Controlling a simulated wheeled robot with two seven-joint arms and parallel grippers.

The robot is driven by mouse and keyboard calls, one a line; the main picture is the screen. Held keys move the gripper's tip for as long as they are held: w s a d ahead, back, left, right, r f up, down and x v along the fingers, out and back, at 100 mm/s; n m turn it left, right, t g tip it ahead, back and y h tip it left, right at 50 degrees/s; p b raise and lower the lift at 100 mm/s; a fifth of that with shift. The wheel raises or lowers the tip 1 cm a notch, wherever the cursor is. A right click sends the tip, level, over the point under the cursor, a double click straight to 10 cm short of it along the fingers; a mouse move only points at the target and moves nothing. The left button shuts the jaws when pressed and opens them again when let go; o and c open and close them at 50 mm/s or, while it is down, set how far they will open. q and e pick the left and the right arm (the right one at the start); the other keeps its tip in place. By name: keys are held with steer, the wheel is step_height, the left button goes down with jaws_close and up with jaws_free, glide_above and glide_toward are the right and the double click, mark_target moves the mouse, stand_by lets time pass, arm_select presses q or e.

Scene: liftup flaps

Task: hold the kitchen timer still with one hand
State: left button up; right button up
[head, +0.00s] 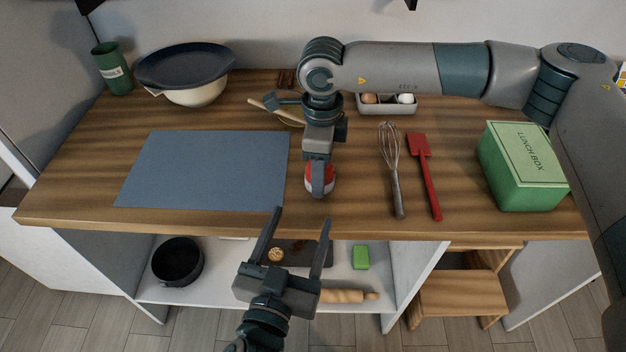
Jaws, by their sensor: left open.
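The kitchen timer (331,181), a small red and white round thing, stands on the wooden countertop near its front edge. My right gripper (318,188) points down at the timer from above. One finger covers the middle of it, and the other finger is hidden, so I cannot tell whether the jaws are closed on it. My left gripper (302,214) is open and empty, in front of the counter's front edge. Its fingers point towards the timer, apart from it.
A blue-grey mat (205,170) lies left of the timer. A whisk (391,160), a red spatula (426,180) and a green lunch box (525,165) are to the right. A bowl with a dark pan (183,70) stands at the back left. A shelf below holds a black pot (178,262).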

mark_target(314, 224)
arm_select(q)
steer(key=d+y, duration=0.1)
steer(key=w+n+y, duration=0.1)
steer(key=d, duration=0.1)
steer(key=shift+w+d+f+n+y, duration=0.15)
steer(key=shift+d+f+n+y, duration=0.15)
steer(key=shift+d+y, duration=0.1)
steer(key=shift+d+r+n+t+y, duration=0.35)
steer(key=shift+d+n+y, duration=0.25)
steer(key=shift+y, duration=0.2)
steer(key=shift+d+r+n+y, duration=0.4)
steer(key=shift+r+y, duration=0.1)
steer(key=shift+y, duration=0.1)
steer(key=shift+w+a, duration=0.2)
steer(key=shift+w, duration=1.8)
steer(key=shift+w+a, duration=0.25)
steer(key=shift+w, duration=1.75)
steer(key=shift+w+a, duration=0.2)
steer(key=shift+w, duration=1.8)
steer(key=c, duration=1.1)
